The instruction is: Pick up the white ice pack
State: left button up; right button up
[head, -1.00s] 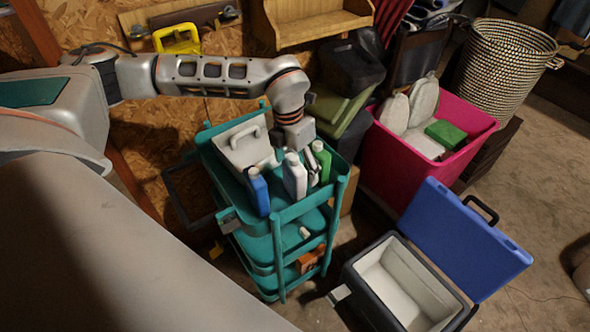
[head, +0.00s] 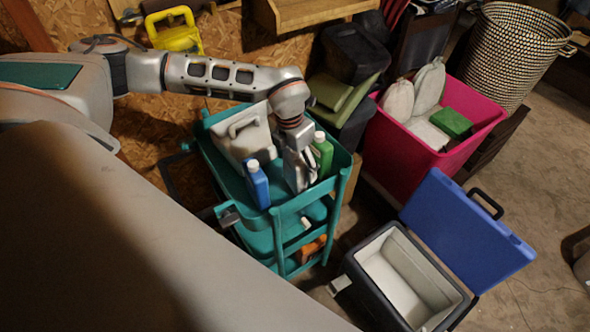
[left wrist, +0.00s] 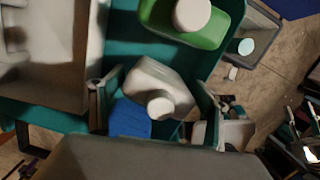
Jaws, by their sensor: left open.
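The white ice pack (left wrist: 160,88), bottle-shaped with a round white cap, stands in the top tray of the teal cart (head: 313,204). In the head view it is largely covered by my left gripper (head: 301,168). In the left wrist view my left gripper (left wrist: 157,106) is open, with one finger on each side of the white pack. I cannot tell whether the fingers touch it. A blue bottle (head: 257,185) stands to its left and a green bottle (head: 324,155) to its right in the head view. My right gripper is not in view.
A white handled container (head: 240,140) fills the back left of the top tray, close to the arm. An open cooler (head: 365,292) with a blue lid (head: 465,235) stands on the floor at right. A pink bin (head: 400,160) holds bags and a green item behind it.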

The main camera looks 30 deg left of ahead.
pick_arm(q)
jog(key=shift+w+f, duration=0.15)
jog(key=shift+f, duration=0.5)
jog(key=c, duration=1.2)
jog(key=shift+r, duration=0.1)
